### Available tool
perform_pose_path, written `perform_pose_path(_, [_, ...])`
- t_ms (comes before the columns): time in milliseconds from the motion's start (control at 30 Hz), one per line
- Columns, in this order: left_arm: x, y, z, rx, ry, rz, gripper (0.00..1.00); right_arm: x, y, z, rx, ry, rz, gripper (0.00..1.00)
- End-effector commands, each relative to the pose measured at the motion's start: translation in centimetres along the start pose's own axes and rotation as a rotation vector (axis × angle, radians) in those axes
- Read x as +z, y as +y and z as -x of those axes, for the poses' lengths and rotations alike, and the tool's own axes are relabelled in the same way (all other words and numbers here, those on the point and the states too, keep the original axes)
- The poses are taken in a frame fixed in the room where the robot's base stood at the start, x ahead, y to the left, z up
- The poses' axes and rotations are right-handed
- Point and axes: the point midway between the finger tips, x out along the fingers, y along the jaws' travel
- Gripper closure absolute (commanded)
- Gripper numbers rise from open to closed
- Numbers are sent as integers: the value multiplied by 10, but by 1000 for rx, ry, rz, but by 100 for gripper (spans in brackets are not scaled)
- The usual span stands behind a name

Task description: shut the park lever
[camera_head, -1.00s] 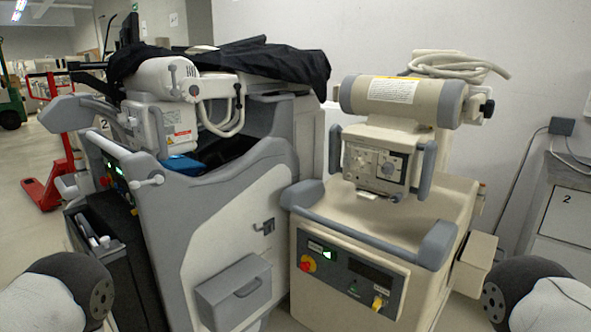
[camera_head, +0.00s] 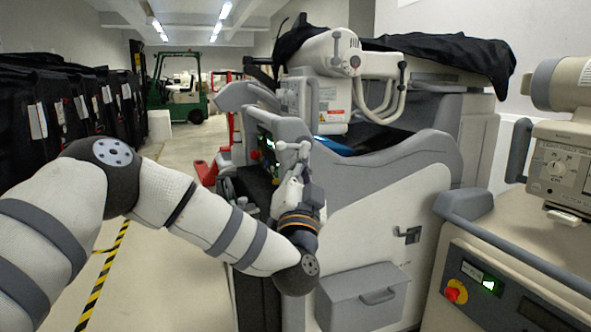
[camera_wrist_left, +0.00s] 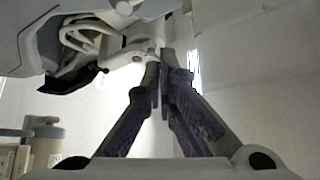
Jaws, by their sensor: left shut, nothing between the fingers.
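A white lever with rounded ends (camera_head: 291,146), which looks like the park lever, sticks out at the upper front edge of the grey and white covered cart (camera_head: 375,212). My left gripper (camera_head: 299,168) points up just below it, close to its right part. In the left wrist view the fingers of this gripper (camera_wrist_left: 162,58) are shut and empty, with a white rounded part (camera_wrist_left: 137,51) right beside the tips. I cannot tell whether they touch. My right gripper is out of view.
A black cover (camera_head: 445,55) lies over the cart's top. A beige cart (camera_head: 505,225) stands close on the right. A grey box (camera_head: 362,297) juts from the cart's side.

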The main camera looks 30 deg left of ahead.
Motion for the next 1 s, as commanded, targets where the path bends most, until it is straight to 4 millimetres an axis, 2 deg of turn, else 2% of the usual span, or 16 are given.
perform_pose_path(167, [-1,-4,-26,-13,0,-4,100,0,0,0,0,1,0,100])
perform_pose_path(500, [0,-2,-98,-5,0,-4,100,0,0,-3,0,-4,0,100])
perform_pose_path(700, [28,-1,-90,0,-3,-3,100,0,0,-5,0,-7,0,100])
perform_pose_path(1000, [37,-1,-86,-1,0,-3,100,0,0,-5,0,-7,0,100])
